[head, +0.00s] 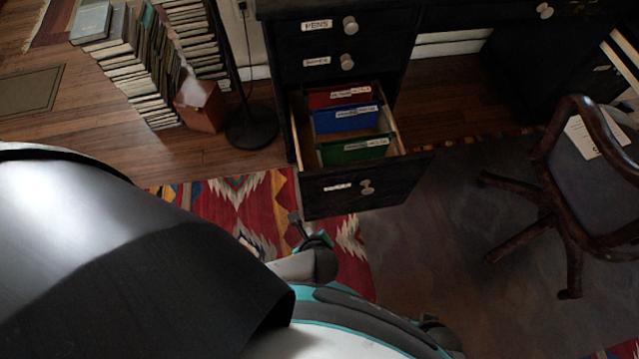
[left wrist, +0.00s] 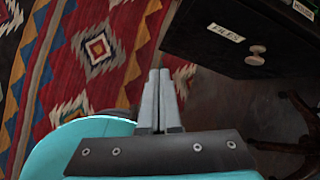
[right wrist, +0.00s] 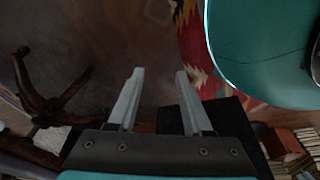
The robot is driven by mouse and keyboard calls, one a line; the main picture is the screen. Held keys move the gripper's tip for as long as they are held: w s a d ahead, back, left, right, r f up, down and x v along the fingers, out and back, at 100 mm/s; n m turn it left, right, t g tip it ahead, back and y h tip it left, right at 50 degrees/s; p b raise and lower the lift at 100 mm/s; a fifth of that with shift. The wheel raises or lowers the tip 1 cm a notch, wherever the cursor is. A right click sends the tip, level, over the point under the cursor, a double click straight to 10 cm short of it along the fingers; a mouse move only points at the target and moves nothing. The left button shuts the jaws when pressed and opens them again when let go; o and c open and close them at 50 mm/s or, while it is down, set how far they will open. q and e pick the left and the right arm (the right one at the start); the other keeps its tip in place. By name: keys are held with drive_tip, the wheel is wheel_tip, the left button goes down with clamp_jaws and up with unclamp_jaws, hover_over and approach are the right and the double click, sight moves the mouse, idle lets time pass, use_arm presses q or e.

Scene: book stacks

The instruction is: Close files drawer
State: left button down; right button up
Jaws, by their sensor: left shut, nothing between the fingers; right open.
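The files drawer (head: 375,192) is the lowest drawer of the dark desk and stands pulled out. Red, blue and green folders (head: 355,151) show inside it. Its front has a label and a round knob (head: 367,187). In the left wrist view the drawer front (left wrist: 262,28) is at the upper right, with its FILES label and knob (left wrist: 256,55). My left gripper (head: 295,218) is shut and empty, low in front of the drawer's left side, apart from the knob. It also shows in the left wrist view (left wrist: 159,74). My right gripper (right wrist: 160,73) is open and empty.
The two drawers above, pens (head: 325,28) among them, are shut. A wooden chair (head: 575,180) stands at the right. Book stacks (head: 135,75), a brown box (head: 200,105) and a lamp base (head: 252,129) are at the left. A patterned rug (head: 230,195) covers the floor in front.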

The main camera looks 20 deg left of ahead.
use_arm(q)
drive_tip(key=w+d+r+m+t+y, duration=0.1)
drive_tip(key=w+d+r+m+t, duration=0.25)
drive_tip(key=r+m, duration=0.2)
drive_tip(key=b, duration=0.8)
approach(317, 179)
drive_tip(key=shift+g, duration=0.35)
drive_tip(key=shift+x, duration=3.05)
use_arm(e)
drive_tip(key=w+a+r, duration=0.2)
drive_tip(key=w+r, duration=0.2)
drive_tip(key=r, duration=0.3)
drive_tip(key=w+a+r+t, duration=0.1)
drive_tip(key=w+a+r, duration=0.1)
drive_tip(key=w+r, duration=0.2)
drive_tip(key=shift+a+r+t+y, duration=0.15)
drive_tip(key=shift+r+t+y, duration=0.15)
drive_tip(key=shift+r, duration=1.6)
use_arm(q)
drive_tip(key=shift+w+d+r, duration=0.1)
drive_tip(key=shift+w+r, duration=0.05)
use_arm(e)
drive_tip(key=shift+w, duration=0.1)
